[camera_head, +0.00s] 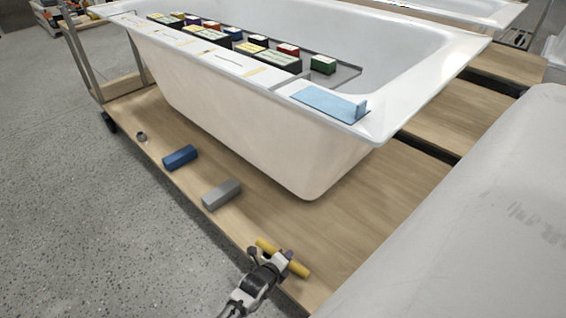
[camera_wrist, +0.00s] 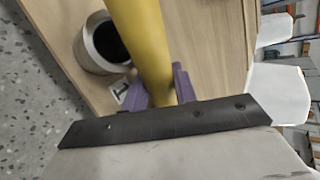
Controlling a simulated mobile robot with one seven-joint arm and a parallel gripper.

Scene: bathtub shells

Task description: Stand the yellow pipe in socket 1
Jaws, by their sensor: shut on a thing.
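The yellow pipe (camera_head: 298,269) is in my gripper (camera_head: 276,263), near the front edge of the wooden platform in the head view. The pipe looks slanted there, with an end sticking out on each side of the gripper. In the wrist view, my gripper's purple fingers (camera_wrist: 157,90) are shut on the pipe (camera_wrist: 140,35), which runs up out of the picture. A round grey socket-like cup (camera_wrist: 91,57) with a dark hollow stands beside the pipe, apart from it. A small marked label next to it is partly hidden; I cannot read its number.
The wooden platform (camera_head: 400,190) carries a large white bathtub (camera_head: 230,105). A grey block (camera_head: 221,195), a blue block (camera_head: 180,157) and a small ring (camera_head: 141,136) lie along its front edge. Trays of coloured blocks (camera_head: 200,30) and a light-blue piece (camera_head: 325,102) rest on the tub.

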